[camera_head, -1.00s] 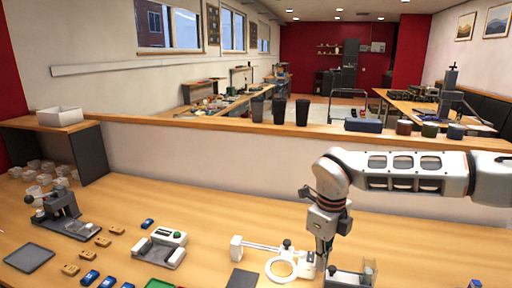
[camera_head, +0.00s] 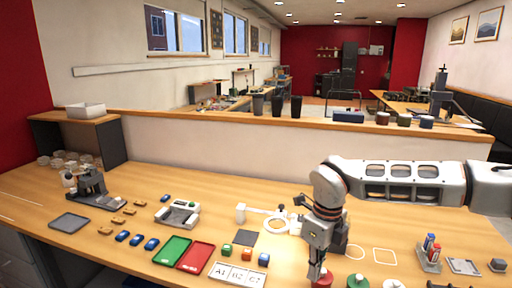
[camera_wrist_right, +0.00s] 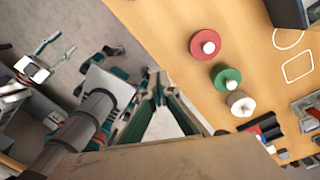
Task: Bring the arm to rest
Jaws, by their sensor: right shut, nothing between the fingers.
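My right arm comes in from the right over the table (camera_head: 300,185) in the head view. Its gripper (camera_head: 316,272) points down, shut and empty, close in front of the red round piece (camera_head: 323,282). In the right wrist view the shut fingers (camera_wrist_right: 158,84) show beside the table edge. The red piece (camera_wrist_right: 206,45), green piece (camera_wrist_right: 226,77) and beige piece (camera_wrist_right: 240,103), each with a knob, stand apart from the fingers there. My left gripper is not in view.
A white ring-shaped stand (camera_head: 278,222) is just left of the arm. Red tray (camera_head: 196,256), green tray (camera_head: 172,250) and a labelled A1-B2-C2 plate (camera_head: 237,274) lie left of the gripper. A holder with markers (camera_head: 430,252) stands at right.

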